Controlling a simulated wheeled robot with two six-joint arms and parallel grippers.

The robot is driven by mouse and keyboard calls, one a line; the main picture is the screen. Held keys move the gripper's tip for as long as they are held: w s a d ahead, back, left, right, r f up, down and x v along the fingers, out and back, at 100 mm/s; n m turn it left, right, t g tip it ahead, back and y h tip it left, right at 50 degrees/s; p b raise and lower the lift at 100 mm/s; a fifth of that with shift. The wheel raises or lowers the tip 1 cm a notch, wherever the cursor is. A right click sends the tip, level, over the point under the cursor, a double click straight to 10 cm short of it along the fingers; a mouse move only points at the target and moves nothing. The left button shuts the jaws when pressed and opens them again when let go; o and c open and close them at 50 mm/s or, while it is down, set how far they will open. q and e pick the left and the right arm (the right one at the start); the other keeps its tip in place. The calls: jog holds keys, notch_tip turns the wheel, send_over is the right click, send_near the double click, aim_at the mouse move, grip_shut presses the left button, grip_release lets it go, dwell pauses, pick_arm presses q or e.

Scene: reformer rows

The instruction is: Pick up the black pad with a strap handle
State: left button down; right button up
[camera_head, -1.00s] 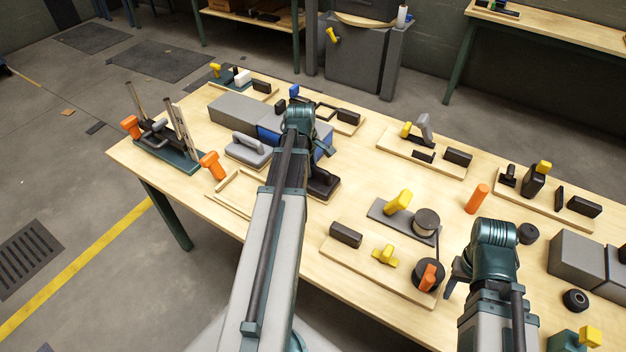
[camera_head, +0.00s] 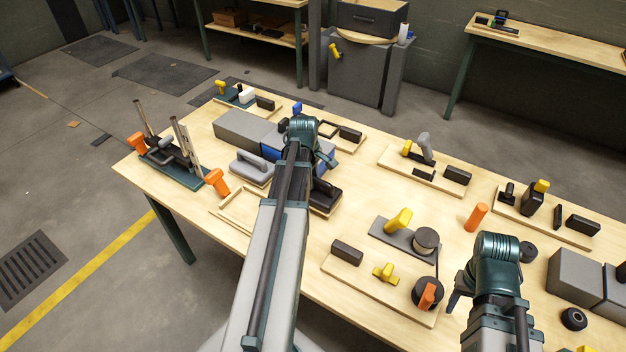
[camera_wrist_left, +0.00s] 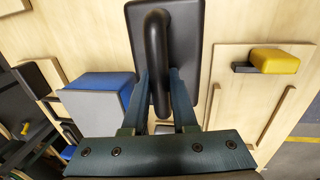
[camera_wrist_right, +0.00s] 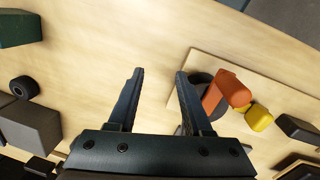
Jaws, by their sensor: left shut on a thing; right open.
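The black pad with a strap handle (camera_head: 325,197) is partly hidden behind my left arm in the head view. In the left wrist view the pad (camera_wrist_left: 187,45) shows as a dark rounded slab with a black arched handle along it. My left gripper (camera_wrist_left: 166,88) is shut on that handle, one finger on each side; in the head view the left gripper (camera_head: 318,165) is over the pad. Whether the pad touches the board under it I cannot tell. My right gripper (camera_wrist_right: 158,75) is open and empty above the table; it also shows in the head view (camera_head: 457,285).
A board (camera_head: 375,283) with a black block and yellow knob lies to the right. Bare table (camera_head: 365,190) lies between.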

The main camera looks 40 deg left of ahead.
pick_arm(q)
notch_tip(320, 180, up, 8)
jog(key=p, duration=0.6)
jog(key=shift+f, duration=0.25)
